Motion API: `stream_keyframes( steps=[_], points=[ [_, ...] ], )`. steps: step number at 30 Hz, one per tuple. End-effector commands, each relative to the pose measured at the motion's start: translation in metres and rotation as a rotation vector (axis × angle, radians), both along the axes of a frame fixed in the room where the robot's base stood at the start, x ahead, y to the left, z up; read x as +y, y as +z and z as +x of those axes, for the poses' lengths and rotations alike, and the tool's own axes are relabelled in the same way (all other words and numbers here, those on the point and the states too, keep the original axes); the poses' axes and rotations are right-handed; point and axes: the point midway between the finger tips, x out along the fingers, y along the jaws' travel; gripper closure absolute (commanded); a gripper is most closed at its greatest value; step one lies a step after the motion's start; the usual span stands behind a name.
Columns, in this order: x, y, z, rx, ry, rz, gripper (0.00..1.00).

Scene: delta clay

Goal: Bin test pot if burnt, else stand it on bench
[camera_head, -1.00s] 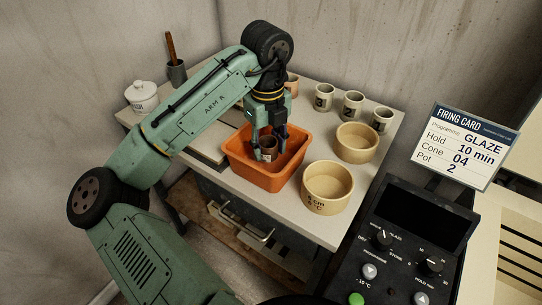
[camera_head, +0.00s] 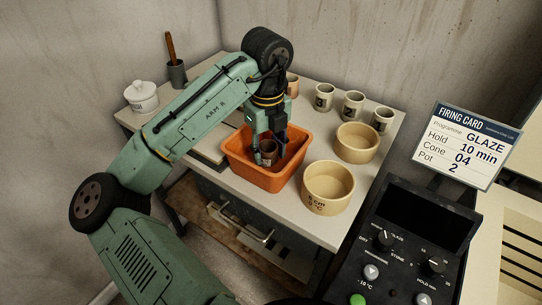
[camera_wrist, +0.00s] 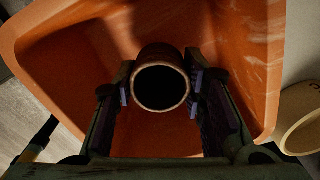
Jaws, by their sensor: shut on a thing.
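A small brown pot (camera_head: 268,148) is between the fingers of my gripper (camera_head: 270,150), inside the orange bin (camera_head: 257,179) on the bench (camera_head: 318,226). The wrist view shows the round pot (camera_wrist: 161,84) with a dark inside and a pale brown rim, gripped from both sides by my gripper (camera_wrist: 161,88). The orange bin walls (camera_wrist: 240,45) surround it in that view. I cannot tell whether the pot touches the bin floor. Its inside is too dark to make out.
Two tan bowls (camera_head: 328,187) (camera_head: 357,142) stand right of the bin. Several small numbered pots (camera_head: 353,104) line the back of the bench. A white lidded jar (camera_head: 141,95) is at left. A firing card (camera_head: 467,145) reads GLAZE, 10 min, cone 04, pot 2, above a black control panel (camera_head: 410,235).

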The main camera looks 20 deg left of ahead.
Motion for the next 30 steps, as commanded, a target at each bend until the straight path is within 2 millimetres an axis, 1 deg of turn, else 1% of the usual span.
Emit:
stream_keyframes(
  steps=[30],
  points=[
    [0.0, -0.016, 0.0, -0.001, 0.0, 0.001, 0.89]
  ],
)
